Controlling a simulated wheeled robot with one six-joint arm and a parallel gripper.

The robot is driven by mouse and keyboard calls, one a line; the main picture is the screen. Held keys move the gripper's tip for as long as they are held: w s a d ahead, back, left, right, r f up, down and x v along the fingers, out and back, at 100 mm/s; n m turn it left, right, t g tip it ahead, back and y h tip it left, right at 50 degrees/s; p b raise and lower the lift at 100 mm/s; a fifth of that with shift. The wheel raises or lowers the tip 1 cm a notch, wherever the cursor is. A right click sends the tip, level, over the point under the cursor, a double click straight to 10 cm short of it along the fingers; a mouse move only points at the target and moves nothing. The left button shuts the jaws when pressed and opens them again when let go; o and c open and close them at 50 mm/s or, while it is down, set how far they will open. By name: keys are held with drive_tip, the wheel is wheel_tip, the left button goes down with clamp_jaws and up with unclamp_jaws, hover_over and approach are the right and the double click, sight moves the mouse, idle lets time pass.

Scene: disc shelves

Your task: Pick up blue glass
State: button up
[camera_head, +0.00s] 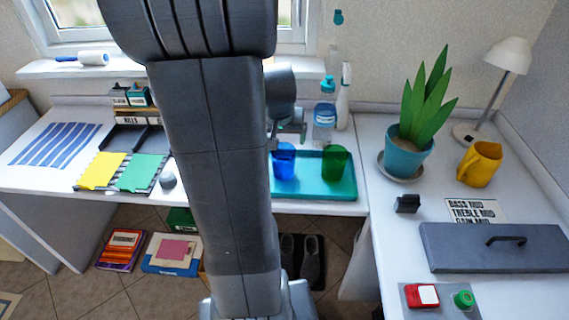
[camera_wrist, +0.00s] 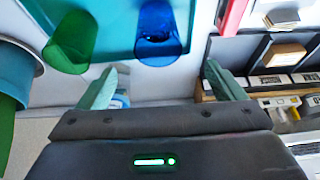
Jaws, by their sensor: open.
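The blue glass (camera_head: 284,162) stands on the left part of a teal tray (camera_head: 315,194) on the desk. A green glass (camera_head: 334,162) stands to its right on the same tray. In the wrist view the blue glass (camera_wrist: 157,32) is at the top middle and the green glass (camera_wrist: 72,42) at its left. My gripper (camera_wrist: 160,80) is open and empty, its fingers apart below the blue glass in that picture, not touching it. In the head view my gripper (camera_head: 288,132) is just above and behind the blue glass, partly hidden by my arm.
A water bottle (camera_head: 324,118) and a spray bottle (camera_head: 344,98) stand behind the tray. A potted plant (camera_head: 406,150) and a yellow mug (camera_head: 480,164) stand to the right. A desk organizer (camera_head: 135,138) is to the left.

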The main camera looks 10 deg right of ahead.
approach(284, 153)
wheel_tip(284, 153, down, 2)
drive_tip(key=shift+s+b+x, duration=0.15)
drive_tip(key=shift+b+x, duration=0.05)
drive_tip(key=shift+x, duration=1.1)
drive_tip(key=shift+s+b+x, duration=0.15)
drive_tip(key=shift+x, duration=1.2)
drive_tip(key=shift+a+f, duration=0.1)
drive_tip(key=c, duration=1.7)
